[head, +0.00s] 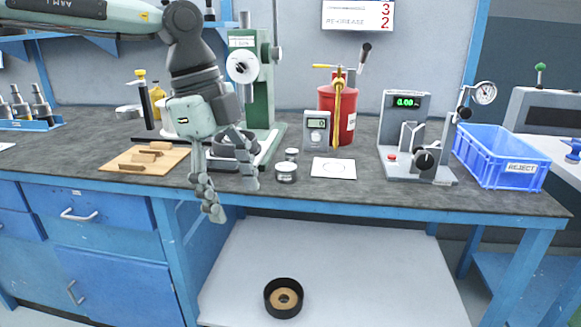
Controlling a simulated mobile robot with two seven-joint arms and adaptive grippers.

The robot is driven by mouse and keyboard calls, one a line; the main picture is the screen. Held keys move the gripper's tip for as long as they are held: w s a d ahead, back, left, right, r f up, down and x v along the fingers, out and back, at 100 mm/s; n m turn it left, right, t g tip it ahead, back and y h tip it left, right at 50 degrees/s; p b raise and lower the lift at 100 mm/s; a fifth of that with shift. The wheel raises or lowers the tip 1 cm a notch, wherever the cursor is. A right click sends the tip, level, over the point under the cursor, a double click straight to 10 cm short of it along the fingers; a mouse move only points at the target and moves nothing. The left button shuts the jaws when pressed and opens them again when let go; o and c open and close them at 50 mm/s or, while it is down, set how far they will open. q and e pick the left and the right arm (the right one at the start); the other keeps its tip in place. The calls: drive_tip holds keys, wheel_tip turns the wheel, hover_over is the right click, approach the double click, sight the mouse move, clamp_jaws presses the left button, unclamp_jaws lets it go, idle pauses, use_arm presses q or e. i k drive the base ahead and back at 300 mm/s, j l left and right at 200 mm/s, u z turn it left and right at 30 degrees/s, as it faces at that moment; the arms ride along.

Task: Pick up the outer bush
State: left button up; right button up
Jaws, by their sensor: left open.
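A round black ring with a tan inner ring (284,297) lies on the pale lower shelf (350,260) under the bench; it looks like the outer bush, though nothing labels it. My left gripper (234,200) hangs fingers down at the bench's front edge, open and empty. It is above and to the left of the ring, well apart from it. A dark round part (236,152) sits behind the gripper at the foot of the green press (260,85), partly hidden by it. My right gripper is not in view.
The benchtop front edge (380,196) overhangs the shelf. On the bench are a wooden board (122,166), small metal cylinders (286,172), a white card (333,168), a red can (338,112), a gauge stand (404,105) and a blue reject bin (500,160). The shelf around the ring is clear.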

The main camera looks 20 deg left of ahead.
sight(286, 172)
drive_tip(key=i, duration=0.85)
